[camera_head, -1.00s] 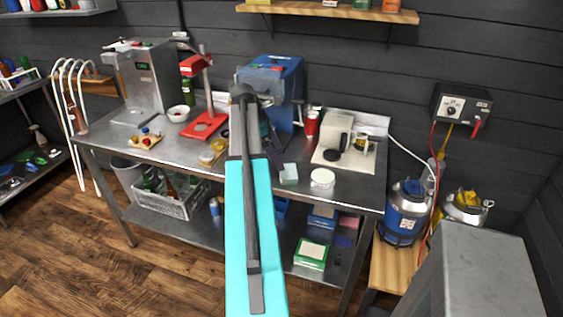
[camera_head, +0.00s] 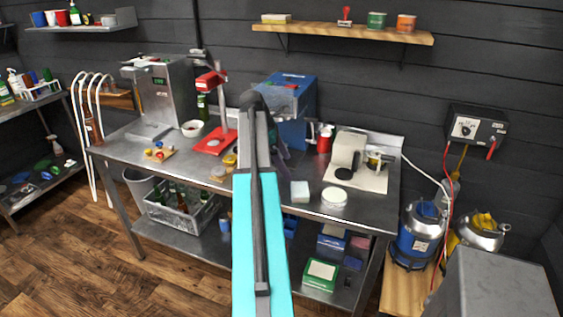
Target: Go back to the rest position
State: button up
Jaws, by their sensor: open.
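My arm (camera_head: 262,235), with a cyan link and a dark grey link above it, rises from the bottom middle and reaches over the steel workbench (camera_head: 128,152). Its far end stands in front of the blue machine (camera_head: 292,92) at the back of the bench. My gripper cannot be made out; the arm hides whatever is behind its far end. I see nothing carried.
The bench bears a red press (camera_head: 214,140), a steel machine (camera_head: 168,92), a white jar (camera_head: 334,197) and a small pale block (camera_head: 300,192). A crate of bottles (camera_head: 180,215) is on the lower shelf. Blue canister (camera_head: 418,240) stands right. Wood floor (camera_head: 90,265) is clear at left.

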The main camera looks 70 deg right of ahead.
jog(key=w+a+f+m+t, duration=0.1)
jog(key=w+a+f, duration=0.8)
jog(key=w+a, duration=0.25)
jog(key=w+a+f+t, duration=0.2)
jog(key=w+a+f, duration=0.7)
jog(key=w+a, duration=0.3)
jog(key=w+a+f+m, duration=0.1)
jog(key=a+f, duration=0.3)
jog(key=a, duration=0.6)
jog(key=w+a+f+m+t+y, duration=0.1)
jog(key=a+f, duration=0.3)
jog(key=a, duration=0.7)
jog(key=w+a+f+m, duration=0.15)
jog(key=a+f, duration=0.35)
jog(key=a, duration=0.5)
jog(key=s+a+f+y, duration=0.1)
jog(key=s+a+f, duration=0.2)
jog(key=a, duration=0.8)
jog(key=s+f+g+b, duration=0.1)
jog(key=s+f+g, duration=0.1)
jog(key=s+f, duration=0.8)
jog(key=s+f+g+b, duration=0.1)
jog(key=s+f+g, duration=0.2)
jog(key=s+f, duration=0.7)
jog(key=s, duration=0.5)
jog(key=shift+s+d+f, duration=0.3)
jog(key=shift+d+f, duration=0.05)
jog(key=shift+d, duration=0.05)
jog(key=shift+m, duration=0.25)
